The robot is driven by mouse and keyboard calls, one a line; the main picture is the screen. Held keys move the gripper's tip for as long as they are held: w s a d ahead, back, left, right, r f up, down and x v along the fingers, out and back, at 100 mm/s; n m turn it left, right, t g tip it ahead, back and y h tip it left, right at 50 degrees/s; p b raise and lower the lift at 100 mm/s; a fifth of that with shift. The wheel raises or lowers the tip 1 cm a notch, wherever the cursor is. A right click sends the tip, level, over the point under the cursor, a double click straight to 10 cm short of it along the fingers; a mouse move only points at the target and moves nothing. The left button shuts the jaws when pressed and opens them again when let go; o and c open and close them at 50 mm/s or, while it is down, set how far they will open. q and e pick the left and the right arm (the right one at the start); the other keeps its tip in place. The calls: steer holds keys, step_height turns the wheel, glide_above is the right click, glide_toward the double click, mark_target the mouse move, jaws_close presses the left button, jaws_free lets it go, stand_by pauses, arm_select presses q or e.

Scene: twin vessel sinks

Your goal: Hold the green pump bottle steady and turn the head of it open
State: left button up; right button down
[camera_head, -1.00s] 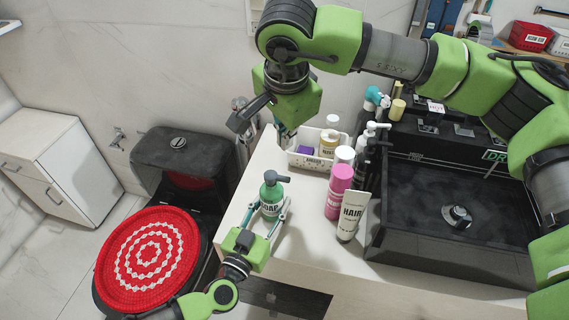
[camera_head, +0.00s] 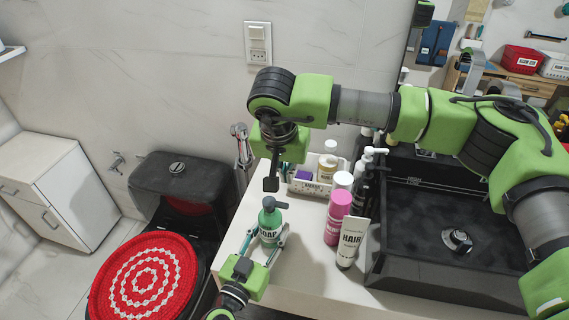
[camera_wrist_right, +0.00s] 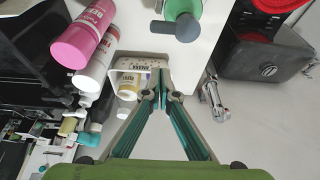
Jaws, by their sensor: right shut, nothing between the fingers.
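The green pump bottle (camera_head: 269,228), labelled SOAP, stands upright on the white counter with its dark grey pump head (camera_head: 274,203) on top. It also shows cut off at the top of the right wrist view (camera_wrist_right: 183,8), its pump head toward the camera. My left gripper (camera_head: 264,240) has its fingers around the bottle body, one on each side, and looks shut on it. My right gripper (camera_head: 282,172) is above and behind the pump head, apart from it, partly hidden by its own wrist. In the right wrist view its fingers (camera_wrist_right: 163,80) are together and empty.
A white basket (camera_head: 309,187) with jars stands behind the bottle. A pink bottle (camera_head: 336,220) and a white HAIR tube (camera_head: 352,243) stand to the right, before the black sink (camera_head: 440,260). A red-covered round seat (camera_head: 145,280) is at the left.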

mark_target(276, 206)
steer(key=s+f, duration=0.1)
steer(key=s+a+f, duration=0.1)
steer(key=s, duration=0.1)
steer(key=shift+f, duration=0.15)
